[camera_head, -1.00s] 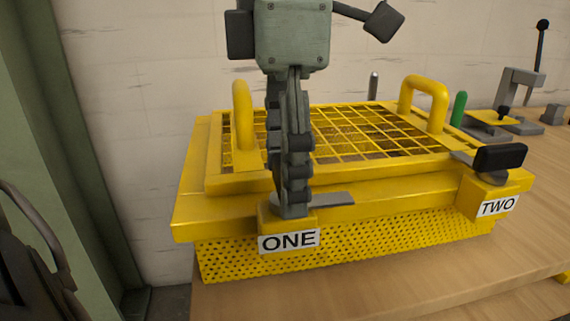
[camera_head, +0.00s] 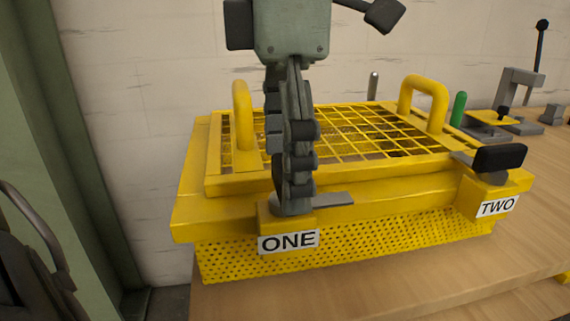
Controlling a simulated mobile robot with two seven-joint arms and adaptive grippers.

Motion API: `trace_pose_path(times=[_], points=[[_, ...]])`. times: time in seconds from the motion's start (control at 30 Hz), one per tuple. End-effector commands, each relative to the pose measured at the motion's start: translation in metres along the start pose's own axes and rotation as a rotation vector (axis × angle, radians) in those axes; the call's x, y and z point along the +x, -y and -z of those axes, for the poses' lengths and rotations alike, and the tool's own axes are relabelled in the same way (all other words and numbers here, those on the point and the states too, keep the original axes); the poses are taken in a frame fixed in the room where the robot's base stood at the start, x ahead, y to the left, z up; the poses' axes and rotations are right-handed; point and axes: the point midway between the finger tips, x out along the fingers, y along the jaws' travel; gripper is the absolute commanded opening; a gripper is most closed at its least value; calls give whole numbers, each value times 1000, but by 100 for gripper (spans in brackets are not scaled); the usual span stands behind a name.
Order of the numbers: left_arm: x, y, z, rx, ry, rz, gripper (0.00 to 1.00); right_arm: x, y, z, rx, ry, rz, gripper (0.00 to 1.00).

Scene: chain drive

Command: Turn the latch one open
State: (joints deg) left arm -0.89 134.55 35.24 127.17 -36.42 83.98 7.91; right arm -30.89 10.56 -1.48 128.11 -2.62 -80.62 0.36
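Latch one sits on a yellow block at the front left corner of the guard, above the "ONE" label (camera_head: 289,242). Its flat grey tongue (camera_head: 333,199) points right along the guard's front ledge. The fingers of my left gripper (camera_head: 294,205) hang straight down over the latch and hide its handle. I see them nearly edge-on, one in front of the other, so whether they are closed on it cannot be told. My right gripper is not in view.
The yellow guard has a mesh lid (camera_head: 360,130) with two upright handles. Latch two (camera_head: 500,158) has a black handle and stands at the right corner. A toggle clamp (camera_head: 518,88) and a green peg (camera_head: 458,108) stand behind. The wooden bench (camera_head: 400,290) is clear in front.

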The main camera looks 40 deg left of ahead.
Motion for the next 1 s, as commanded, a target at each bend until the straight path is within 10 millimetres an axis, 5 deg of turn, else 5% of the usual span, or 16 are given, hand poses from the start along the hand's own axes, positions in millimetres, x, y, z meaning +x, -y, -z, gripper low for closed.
trace_pose_path(times=[0.5,1.0], points=[[-98,0,-1,-1,3,-2,86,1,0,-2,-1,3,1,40],[-113,0,0,2,2,-1,86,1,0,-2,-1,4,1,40]])
